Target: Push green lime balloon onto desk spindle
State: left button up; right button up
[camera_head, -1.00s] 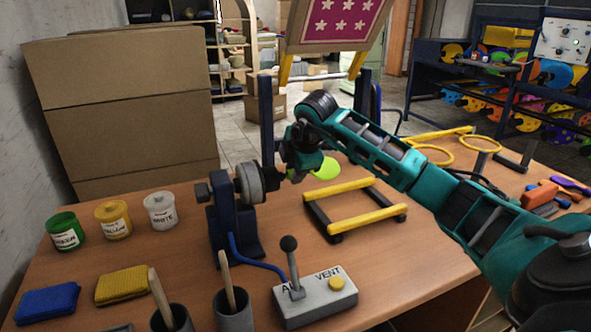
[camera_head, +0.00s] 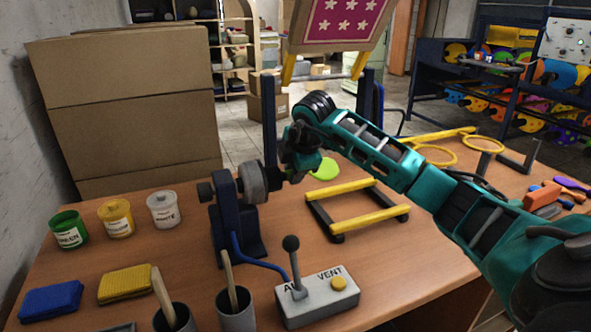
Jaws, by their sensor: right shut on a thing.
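The lime green balloon (camera_head: 326,168) shows as a flat rounded green patch just right of my right gripper, above the desk. My right gripper (camera_head: 290,174) is shut on the balloon, at the right side of the spindle; its fingers are small and partly hidden by the wrist. The desk spindle (camera_head: 252,184) is a dark blue stand with a grey round hub, and its tip points right toward my gripper. I cannot tell whether the balloon's neck is around the tip or only beside it. My left gripper is not in view.
A yellow-barred frame (camera_head: 357,206) lies right of the spindle. A grey valve box (camera_head: 316,297) with a lever stands in front, beside cups (camera_head: 236,308) with sticks. Paint jars (camera_head: 116,217) and sponges (camera_head: 126,284) are at left. A printing frame (camera_head: 338,25) rises behind.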

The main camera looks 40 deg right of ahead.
jog(key=shift+a, duration=0.15)
jog(key=o, duration=0.9)
jog(key=v, duration=0.9)
dwell(0.6)
